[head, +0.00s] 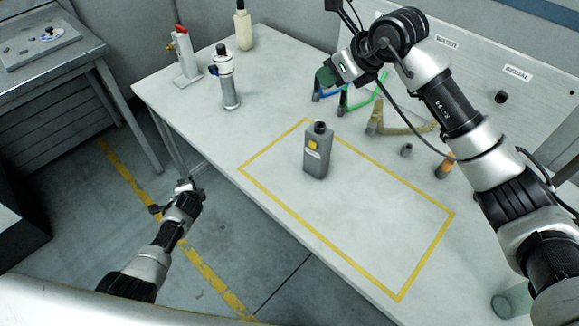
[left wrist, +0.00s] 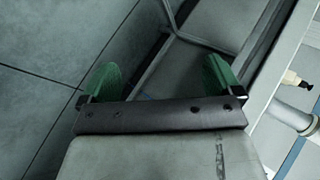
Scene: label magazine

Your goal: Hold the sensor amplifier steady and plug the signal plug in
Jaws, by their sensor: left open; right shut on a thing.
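The sensor amplifier (head: 316,158) is a grey box with a yellow label and a dark round connector on top. It stands upright inside the yellow outline on the table. My right gripper (head: 326,76) is above and beyond it, apart from it, with green fingers shut on what seems to be the signal plug. The plug is mostly hidden; a dark cable (head: 413,135) runs from near the gripper along my right arm. My left gripper (head: 178,190) is open and empty, left of the table edge above the floor. Its green fingers are spread in the left wrist view (left wrist: 158,88).
A silver cylinder unit (head: 228,82), a red-handled valve (head: 185,55) and a pale bottle (head: 243,28) stand at the back left. Blue, green and tan holders (head: 395,125) stand behind the amplifier. An orange-topped cylinder (head: 444,168) is at right. The outlined area (head: 375,225) in front is clear.

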